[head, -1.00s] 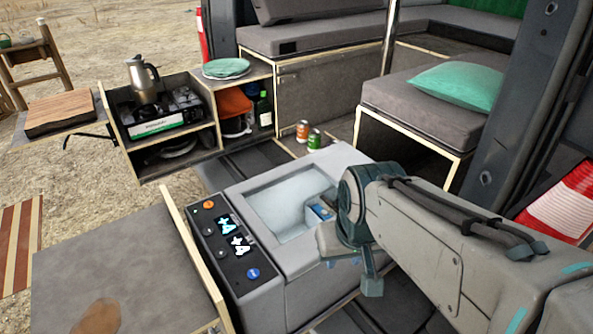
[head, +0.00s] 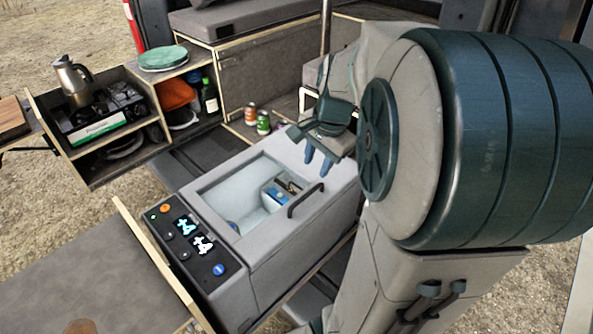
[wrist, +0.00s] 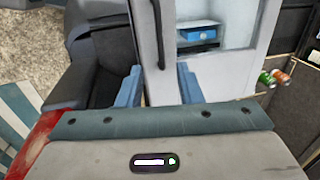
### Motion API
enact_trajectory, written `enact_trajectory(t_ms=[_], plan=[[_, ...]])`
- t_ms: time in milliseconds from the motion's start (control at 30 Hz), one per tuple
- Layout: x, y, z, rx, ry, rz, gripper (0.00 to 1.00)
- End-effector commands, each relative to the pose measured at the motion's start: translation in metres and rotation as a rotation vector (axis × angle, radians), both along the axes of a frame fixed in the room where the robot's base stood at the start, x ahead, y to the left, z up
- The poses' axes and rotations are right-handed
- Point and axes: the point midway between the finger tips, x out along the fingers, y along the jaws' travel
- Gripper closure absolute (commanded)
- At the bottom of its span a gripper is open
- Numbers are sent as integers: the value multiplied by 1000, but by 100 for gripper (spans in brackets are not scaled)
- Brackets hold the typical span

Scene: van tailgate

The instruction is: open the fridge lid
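The fridge (head: 275,262) is a grey box with a control panel (head: 188,240) showing two lit displays on its left. Its top opening is uncovered, and the pale interior (head: 225,190) shows a basket with a blue item (head: 275,194). The lid (head: 322,184) lies to the right of the opening, with a dark bar handle (head: 305,200) near its edge. My gripper (head: 318,160) is above the lid's far part, fingers apart and empty. In the wrist view the handle (wrist: 158,35) is beyond the spread blue fingers (wrist: 158,87), not between them.
A wooden-edged board (head: 90,285) stands close to the fridge's left side. Two cans (head: 257,119) stand behind it. A kitchen unit (head: 130,155) with stove and kettle is at the left. Bench seating fills the back.

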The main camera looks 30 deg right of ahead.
Motion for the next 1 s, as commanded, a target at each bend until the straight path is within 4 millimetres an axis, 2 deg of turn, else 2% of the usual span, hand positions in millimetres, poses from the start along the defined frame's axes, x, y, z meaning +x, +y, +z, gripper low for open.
enact_trajectory(t_ms=[100, 300, 500, 667, 933, 967, 1000], plan=[[4, 2, -28, 1, 8, 0, 67], [12, 4, -69, 1, 6, 0, 67], [17, 6, -96, 0, 3, 2, 67], [19, 7, -105, -1, 2, 1, 67], [19, 7, -106, -1, 0, 2, 67], [19, 7, -105, -1, 0, 2, 70], [19, 7, -105, -1, 0, 2, 81]])
